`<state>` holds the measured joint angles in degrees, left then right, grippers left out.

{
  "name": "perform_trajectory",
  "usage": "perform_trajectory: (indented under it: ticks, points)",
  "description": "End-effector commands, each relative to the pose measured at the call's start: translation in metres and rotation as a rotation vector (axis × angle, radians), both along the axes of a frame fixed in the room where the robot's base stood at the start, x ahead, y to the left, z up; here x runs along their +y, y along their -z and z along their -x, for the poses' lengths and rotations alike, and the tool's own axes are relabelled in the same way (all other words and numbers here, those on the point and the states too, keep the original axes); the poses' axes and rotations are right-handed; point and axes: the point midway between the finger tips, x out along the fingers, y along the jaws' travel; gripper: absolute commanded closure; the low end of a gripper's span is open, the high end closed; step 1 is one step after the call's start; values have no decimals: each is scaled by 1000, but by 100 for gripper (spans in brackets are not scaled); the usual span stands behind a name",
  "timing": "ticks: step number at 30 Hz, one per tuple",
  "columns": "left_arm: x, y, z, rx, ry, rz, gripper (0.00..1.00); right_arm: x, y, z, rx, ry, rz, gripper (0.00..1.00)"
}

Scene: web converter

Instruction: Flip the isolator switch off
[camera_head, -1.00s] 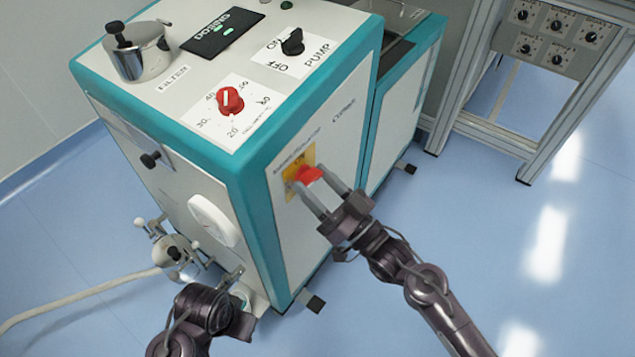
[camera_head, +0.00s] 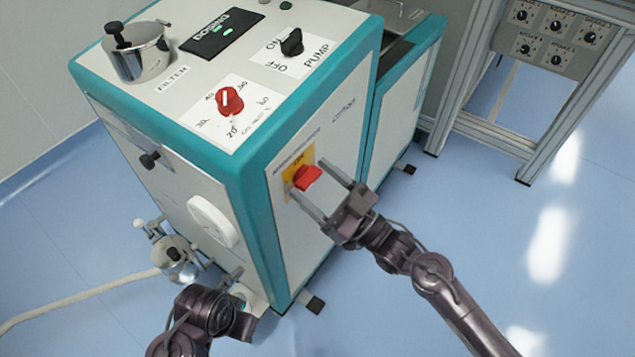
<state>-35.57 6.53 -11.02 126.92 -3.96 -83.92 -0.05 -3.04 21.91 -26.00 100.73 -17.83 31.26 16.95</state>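The isolator switch (camera_head: 307,178) is a red knob on a yellow plate (camera_head: 291,190), on the side panel of the white and teal machine (camera_head: 262,190). My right gripper (camera_head: 308,186) is at the switch, with its two grey fingers spread apart. One finger lies below and left of the red knob, the other to its upper right. A gap shows around the knob, and the gripper does not appear to be shut on it. My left gripper (camera_head: 240,285) is low at the machine's front corner, away from the switch; its fingers are too small and partly hidden to judge.
The machine top carries a red dial (camera_head: 229,101), a black pump knob (camera_head: 292,42) and a metal filter pot (camera_head: 137,52). A valve with a hose (camera_head: 172,262) sits at lower left. A metal frame with a knob panel (camera_head: 545,35) stands at right. Blue floor is clear at right.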

Motion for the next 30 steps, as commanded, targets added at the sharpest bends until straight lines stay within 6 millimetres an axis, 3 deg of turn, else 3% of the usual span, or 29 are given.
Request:
perform_trajectory:
  ticks: [11, 22, 30]
  points:
    - [0, 0, 1, 4, 0, 0, 100, -4, 3, 3, 3, 0, 0, 25]
    - [1, -1, 3, 13, -1, -4, 100, -48, 25, 34, 4, 0, 1, 25]
    - [2, 1, 4, 18, -3, -6, 100, -59, 30, 42, 1, 0, -1, 25]
